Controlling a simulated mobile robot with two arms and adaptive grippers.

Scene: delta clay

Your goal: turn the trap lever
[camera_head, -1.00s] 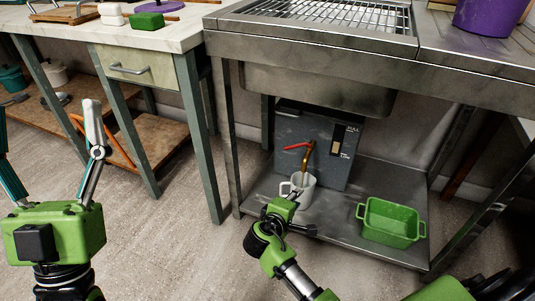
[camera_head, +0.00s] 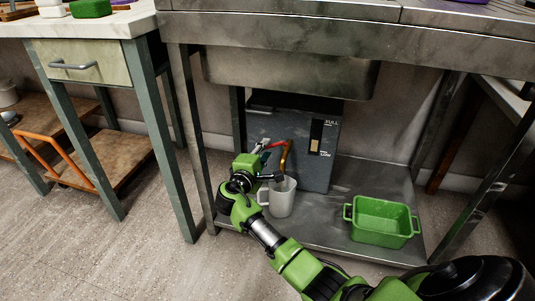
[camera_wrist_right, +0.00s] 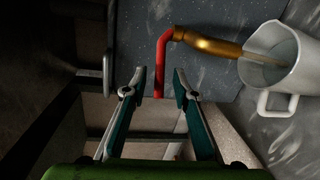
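The trap lever (camera_head: 275,144) is a red bar on the front of a grey box (camera_head: 320,170) under the sink. A brass spout (camera_head: 286,156) beside it points down over a white mug (camera_head: 283,198). My right gripper (camera_head: 264,165) is at the lever, left of the spout and above the mug's handle. In the right wrist view the fingers of this gripper (camera_wrist_right: 158,80) are apart, with the red lever (camera_wrist_right: 161,62) running between their tips. I cannot see either finger touching it. A thin brownish stream (camera_wrist_right: 262,58) runs from the spout into the mug. My left gripper is out of view.
A green basin (camera_head: 382,221) with two handles stands on the metal lower shelf (camera_head: 335,232), right of the mug. The steel sink bowl (camera_head: 290,75) hangs above the grey box. A sink leg (camera_head: 195,140) stands left of my right gripper.

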